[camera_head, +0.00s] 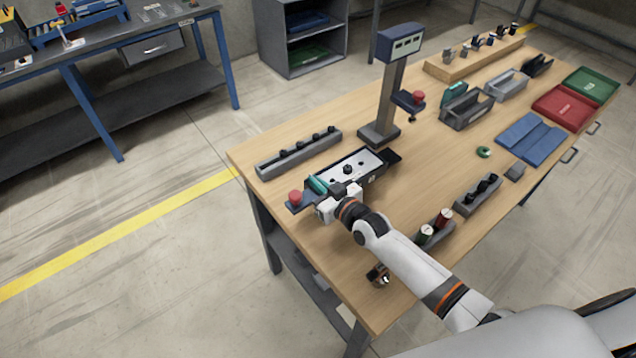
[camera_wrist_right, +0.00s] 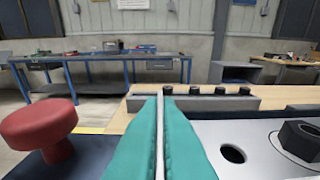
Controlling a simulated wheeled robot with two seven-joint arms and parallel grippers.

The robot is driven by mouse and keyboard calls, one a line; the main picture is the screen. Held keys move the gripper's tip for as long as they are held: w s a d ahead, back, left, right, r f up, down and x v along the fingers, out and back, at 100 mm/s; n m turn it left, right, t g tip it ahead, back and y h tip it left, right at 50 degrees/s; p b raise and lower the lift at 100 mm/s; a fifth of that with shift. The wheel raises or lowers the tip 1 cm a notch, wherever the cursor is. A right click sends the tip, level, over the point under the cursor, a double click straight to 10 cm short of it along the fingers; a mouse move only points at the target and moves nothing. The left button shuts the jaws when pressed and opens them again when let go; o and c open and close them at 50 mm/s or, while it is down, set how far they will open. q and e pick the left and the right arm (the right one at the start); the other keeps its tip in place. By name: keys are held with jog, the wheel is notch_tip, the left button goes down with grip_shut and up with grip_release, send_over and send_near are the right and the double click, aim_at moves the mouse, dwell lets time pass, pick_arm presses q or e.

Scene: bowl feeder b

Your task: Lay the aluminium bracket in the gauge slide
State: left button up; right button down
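My right gripper (camera_head: 318,185) is at the left end of the gauge (camera_head: 394,157), a dark base on the table. In the right wrist view its teal pads (camera_wrist_right: 160,140) are close together on a thin pale upright strip, which looks like an edge of the aluminium bracket (camera_wrist_right: 163,130). A pale flat plate with a round hole and a dark hex peg (camera_wrist_right: 300,140) lies right of the pads. The same plate shows on the gauge (camera_head: 366,162). The pads hide whether strip and plate join. My left gripper is out of view.
A red button (camera_head: 295,197) stands just left of the gripper, also in the wrist view (camera_wrist_right: 40,130). A grey rail with black knobs (camera_head: 298,154) lies behind. A display post (camera_head: 392,85) stands behind the gauge. Grey holders (camera_head: 478,195) are to the right.

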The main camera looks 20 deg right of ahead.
jog(key=c, duration=1.6)
grip_release()
jog(key=shift+f, duration=0.1)
jog(key=shift+c, duration=0.2)
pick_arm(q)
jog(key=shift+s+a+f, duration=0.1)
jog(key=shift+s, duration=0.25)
